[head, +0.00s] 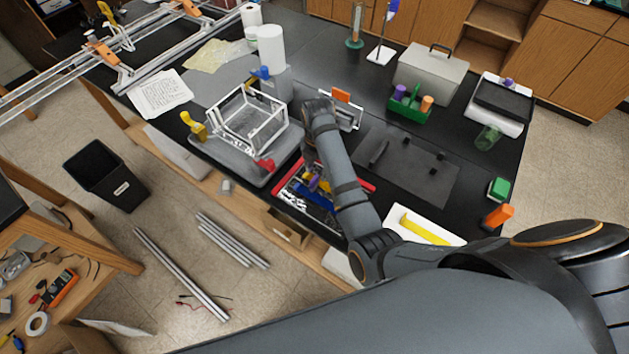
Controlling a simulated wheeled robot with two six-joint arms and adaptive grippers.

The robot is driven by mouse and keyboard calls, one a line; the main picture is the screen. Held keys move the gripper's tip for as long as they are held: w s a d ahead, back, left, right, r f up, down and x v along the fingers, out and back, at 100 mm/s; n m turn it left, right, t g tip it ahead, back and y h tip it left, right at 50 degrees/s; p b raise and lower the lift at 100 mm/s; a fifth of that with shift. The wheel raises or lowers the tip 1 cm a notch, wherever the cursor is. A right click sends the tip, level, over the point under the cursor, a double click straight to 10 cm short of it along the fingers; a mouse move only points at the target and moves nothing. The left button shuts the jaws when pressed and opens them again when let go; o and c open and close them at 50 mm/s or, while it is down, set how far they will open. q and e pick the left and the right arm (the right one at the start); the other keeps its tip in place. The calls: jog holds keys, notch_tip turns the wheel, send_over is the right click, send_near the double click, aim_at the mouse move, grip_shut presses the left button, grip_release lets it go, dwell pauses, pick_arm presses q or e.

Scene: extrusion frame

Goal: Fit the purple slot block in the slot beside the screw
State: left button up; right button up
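The pale extrusion frame (236,119) stands on a grey board at the left middle of the black bench. A small purple piece (313,182), perhaps the slot block, shows among yellow and blue parts at the red-edged parts tray (367,186). I cannot tell whether it is held or lies in the tray. My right arm reaches over the tray, and its gripper (309,157) is small, dark and partly hidden by the arm, near the tray's far side. Its fingers cannot be made out. The slot and screw are too small to tell. My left gripper is out of view.
Yellow (194,126) and red (264,164) clamps sit at the frame's sides. A green caddy (409,105), a grey toolbox (431,71) and a dark mat (425,176) lie to the right. A white roll (272,48) stands behind the frame.

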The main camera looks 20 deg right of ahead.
aim_at(314, 178)
jog(key=shift+s+a+f+p, duration=0.1)
jog(key=shift+s+f+p, duration=0.05)
jog(key=shift+f+p, duration=0.15)
jog(key=f, duration=0.2)
jog(key=f+p, duration=0.1)
jog(key=f, duration=0.1)
jog(key=shift+a+p, duration=0.3)
jog(key=shift+a, duration=0.1)
jog(key=shift+f, duration=0.4)
grip_shut()
